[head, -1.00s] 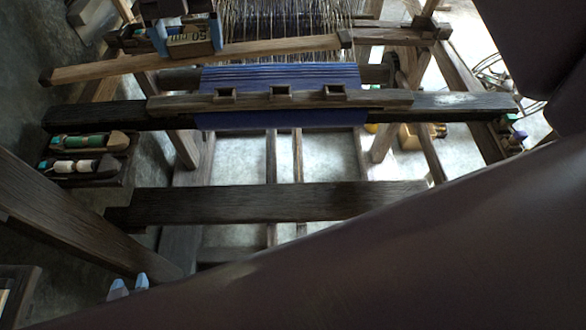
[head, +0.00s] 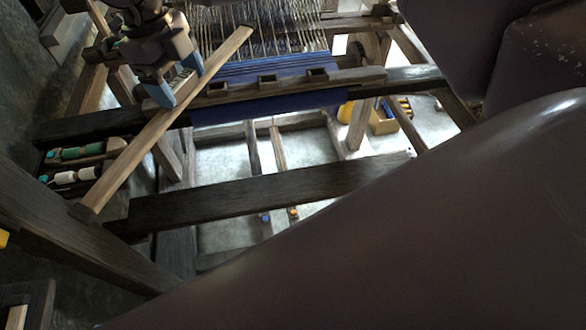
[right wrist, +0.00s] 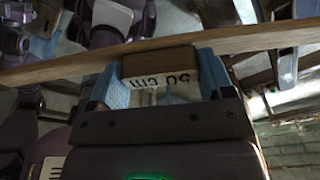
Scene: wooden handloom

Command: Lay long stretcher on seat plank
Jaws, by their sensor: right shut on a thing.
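A bare dark plank, likely the seat plank (head: 270,190), crosses the front of the loom.
Blue cloth (head: 270,105) hangs over the dark front beam (head: 415,78). A tray with shuttles (head: 75,152) stands at the left, beneath the stretcher. The slanting left post (head: 70,225) stands near the plank's left end. My large dark arm parts cover the lower right.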

